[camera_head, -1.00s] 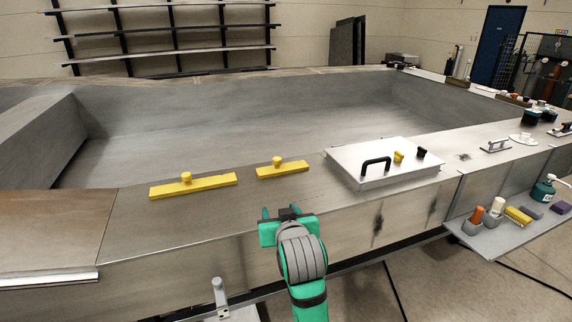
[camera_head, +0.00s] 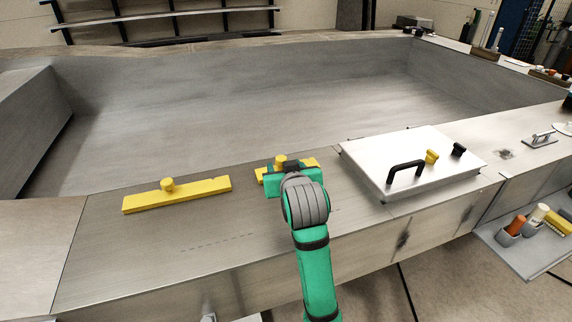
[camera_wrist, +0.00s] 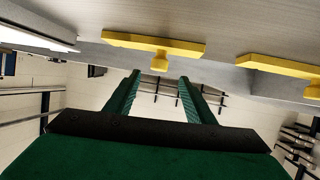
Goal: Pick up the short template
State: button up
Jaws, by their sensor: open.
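The short template (camera_head: 306,162) is a yellow bar with a round knob (camera_head: 280,160). It lies flat on the metal deck, left of the white hatch cover. My gripper (camera_head: 288,171) is at its near side and hides part of the bar. In the wrist view, which looks upside down, the short template (camera_wrist: 145,43) is ahead of my open gripper (camera_wrist: 158,79). Its knob lines up between the two green fingers, and nothing is held. I cannot tell whether the fingers touch it. The longer yellow template (camera_head: 178,194) lies to the left in the head view.
The white hatch cover (camera_head: 413,163) with a black handle (camera_head: 405,172) stands just right of the short template. A grey shelf (camera_head: 520,252) with bottles hangs off the right side. The deck between the templates and the near edge is clear.

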aim_at(282, 160)
jog(key=x, duration=0.4)
jog(key=shift+w, duration=0.15)
jog(key=shift+w+d+f, duration=0.2)
jog(key=shift+w+d, duration=0.05)
jog(key=shift+w, duration=0.3)
jog(key=shift+a+x, duration=0.2)
jog(key=shift+x, duration=0.75)
jog(key=shift+a+x, duration=0.2)
jog(key=shift+x, duration=0.8)
jog(key=shift+d, duration=0.1)
jog(key=shift+d, duration=0.1)
jog(key=c, duration=1.2)
